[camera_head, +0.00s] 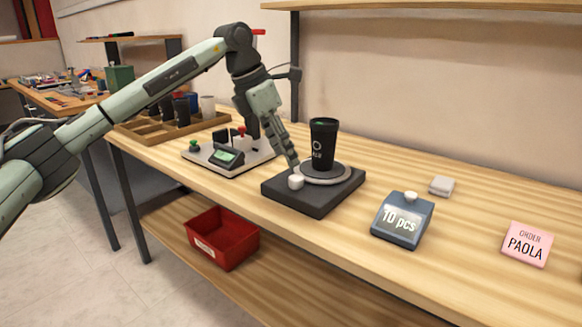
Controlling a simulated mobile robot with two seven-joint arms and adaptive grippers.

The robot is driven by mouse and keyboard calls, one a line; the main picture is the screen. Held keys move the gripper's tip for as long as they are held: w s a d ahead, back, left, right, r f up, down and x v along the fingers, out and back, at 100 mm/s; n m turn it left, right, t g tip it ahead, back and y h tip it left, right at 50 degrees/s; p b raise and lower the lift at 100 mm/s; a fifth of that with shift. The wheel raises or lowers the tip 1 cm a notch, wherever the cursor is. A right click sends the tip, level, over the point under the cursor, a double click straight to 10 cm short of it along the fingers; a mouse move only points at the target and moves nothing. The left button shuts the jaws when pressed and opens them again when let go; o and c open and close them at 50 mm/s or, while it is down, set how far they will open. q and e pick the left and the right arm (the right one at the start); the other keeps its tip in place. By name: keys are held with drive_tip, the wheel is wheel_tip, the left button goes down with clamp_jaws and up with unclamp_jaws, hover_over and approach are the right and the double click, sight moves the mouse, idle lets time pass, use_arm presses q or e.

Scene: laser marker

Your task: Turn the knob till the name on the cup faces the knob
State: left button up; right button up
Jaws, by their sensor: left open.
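The black cup (324,141) stands upright on a round grey turntable (340,174) on a dark square base (318,204). White marks, a ring and part of a word, show on the cup's lower left side; the full name is not readable. The white knob (296,182) sits at the base's front left corner. My left gripper (292,164) is open and points down just above and behind the knob; its fingertips are close to it, and I cannot tell whether they touch. My right gripper is not in view.
A pink card (527,244) reads "ORDER PAOLA". The marking machine (228,152) and a cup tray (150,133) are left. A red bin (222,236) sits on the lower shelf.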

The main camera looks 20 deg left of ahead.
use_arm(q)
drive_tip(key=v, duration=0.5)
drive_tip(key=shift+a+r, duration=0.1)
drive_tip(key=shift+r, duration=0.2)
